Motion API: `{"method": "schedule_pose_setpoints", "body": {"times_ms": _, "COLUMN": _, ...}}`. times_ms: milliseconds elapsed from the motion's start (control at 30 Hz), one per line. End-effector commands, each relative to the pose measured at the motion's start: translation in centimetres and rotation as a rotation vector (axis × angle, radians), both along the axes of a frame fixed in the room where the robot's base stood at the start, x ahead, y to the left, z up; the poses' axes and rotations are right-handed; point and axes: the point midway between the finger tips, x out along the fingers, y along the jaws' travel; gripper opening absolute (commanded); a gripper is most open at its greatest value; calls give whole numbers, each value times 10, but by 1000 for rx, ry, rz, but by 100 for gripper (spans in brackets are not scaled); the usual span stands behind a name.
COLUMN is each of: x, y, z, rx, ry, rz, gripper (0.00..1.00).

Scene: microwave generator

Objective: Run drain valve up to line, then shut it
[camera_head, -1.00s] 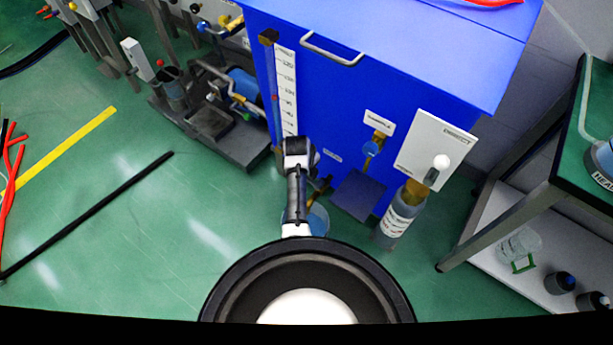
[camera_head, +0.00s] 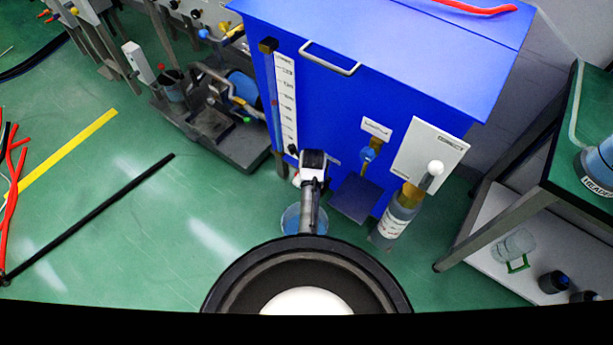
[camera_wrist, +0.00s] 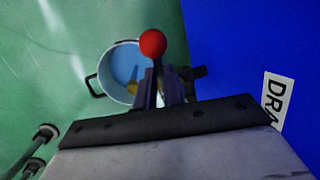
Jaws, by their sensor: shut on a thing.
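The blue tank (camera_head: 340,110) carries a white level scale (camera_head: 287,105) with a tube on its left and a small red mark (camera_head: 275,102). The liquid level is too small to read. My gripper (camera_wrist: 165,82) is at the tank's lower front, shut on the drain valve lever, whose red ball end (camera_wrist: 153,43) sticks out past the fingers. The valve body is mostly hidden by the fingers. A label starting "DRA" (camera_wrist: 272,100) is on the tank beside it. A pot with blue liquid (camera_wrist: 121,72) stands on the floor below; it also shows in the head view (camera_head: 290,220).
Right of the gripper are a blue-handled valve (camera_head: 368,154), a white panel with a white-knobbed lever (camera_head: 428,155) and a bottle (camera_head: 392,226). A bench (camera_head: 520,210) stands at the right. A pump on a tray (camera_head: 235,145) is left; open green floor lies beyond.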

Motion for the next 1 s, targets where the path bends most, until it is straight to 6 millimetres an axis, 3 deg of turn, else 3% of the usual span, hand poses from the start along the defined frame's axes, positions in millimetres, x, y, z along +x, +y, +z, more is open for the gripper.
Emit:
{"method": "schedule_pose_setpoints", "body": {"times_ms": 300, "x": 0, "y": 0, "z": 0, "rx": 9, "ry": -5, "rz": -1, "gripper": 0}}
{"method": "schedule_pose_setpoints", "body": {"times_ms": 333, "x": 0, "y": 0, "z": 0, "rx": 9, "ry": -5, "rz": -1, "gripper": 14}}
{"method": "schedule_pose_setpoints", "body": {"times_ms": 500, "x": 0, "y": 0, "z": 0, "rx": 7, "ry": -5, "rz": 0, "gripper": 32}}
{"method": "schedule_pose_setpoints", "body": {"times_ms": 800, "x": -1, "y": 0, "z": 3, "rx": 8, "ry": -6, "rz": 0, "gripper": 32}}
{"method": "schedule_pose_setpoints", "body": {"times_ms": 1000, "x": -9, "y": -2, "z": 31, "rx": 7, "ry": -9, "rz": 0, "gripper": 32}}
